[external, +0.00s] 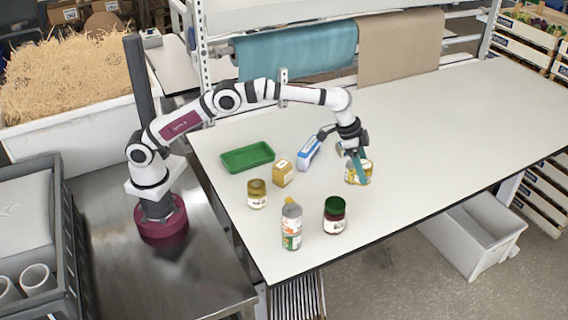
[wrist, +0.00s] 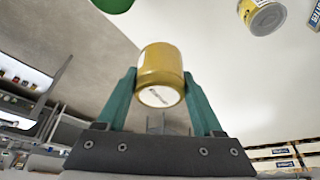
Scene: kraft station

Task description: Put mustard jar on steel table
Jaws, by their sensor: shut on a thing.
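The mustard jar, a gold-yellow cylinder with a pale printed patch, is between my two teal fingers in the wrist view (wrist: 160,68). In the external view my gripper (external: 359,168) points down over the right group of goods on the white table, shut on the jar (external: 350,177), which its fingers partly cover. Whether the jar touches the table is hard to tell. The steel table (external: 105,235) is at the left, under my base, with a bare shiny top in front of it.
A grey crate (external: 62,215) stands at the far left.

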